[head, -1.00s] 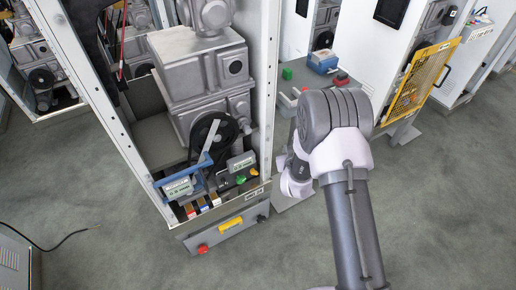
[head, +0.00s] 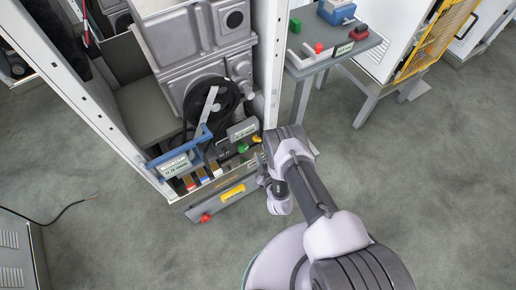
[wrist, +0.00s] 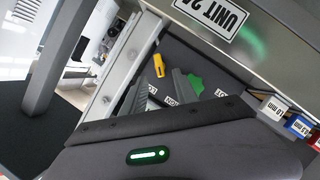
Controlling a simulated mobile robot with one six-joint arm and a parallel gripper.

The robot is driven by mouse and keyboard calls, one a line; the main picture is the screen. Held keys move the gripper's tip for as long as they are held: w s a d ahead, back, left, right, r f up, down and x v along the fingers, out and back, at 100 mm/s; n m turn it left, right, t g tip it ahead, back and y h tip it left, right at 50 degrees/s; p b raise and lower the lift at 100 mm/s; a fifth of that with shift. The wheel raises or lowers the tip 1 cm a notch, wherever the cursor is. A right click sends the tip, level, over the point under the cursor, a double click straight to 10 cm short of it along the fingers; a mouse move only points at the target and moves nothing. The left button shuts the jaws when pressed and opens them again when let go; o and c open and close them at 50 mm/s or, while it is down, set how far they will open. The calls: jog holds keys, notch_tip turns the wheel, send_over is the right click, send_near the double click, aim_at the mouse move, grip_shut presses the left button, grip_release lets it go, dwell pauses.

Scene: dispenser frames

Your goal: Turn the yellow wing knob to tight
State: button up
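The yellow wing knob (head: 256,139) sits at the right end of the control panel in the open machine frame. In the wrist view the yellow knob (wrist: 159,65) stands tilted on the dark panel, beyond and roughly between my fingertips. A green knob (wrist: 195,83) is just right of it, partly behind a finger; it also shows in the head view (head: 242,147). My gripper (wrist: 157,85) is open, its two grey fingers apart with nothing between them. It does not appear to touch the yellow knob.
A metal post (wrist: 122,65) stands close left of the knobs, and a sill with a unit label (wrist: 209,16) borders the panel. Coloured blocks (wrist: 298,126) sit to the right. A blue handle (head: 180,152) and red button (head: 205,218) are farther left. A bench (head: 335,55) stands right.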

aim_at(258, 141)
jog(key=b+x, duration=0.3)
jog(key=x, duration=0.2)
jog(key=shift+w+f, duration=0.1)
jog(key=shift+f, duration=0.1)
jog(key=shift+w+a+r+b, duration=0.2)
jog(key=shift+w+b, duration=0.1)
jog(key=shift+w, duration=0.15)
jog(key=shift+c, duration=0.3)
grip_shut()
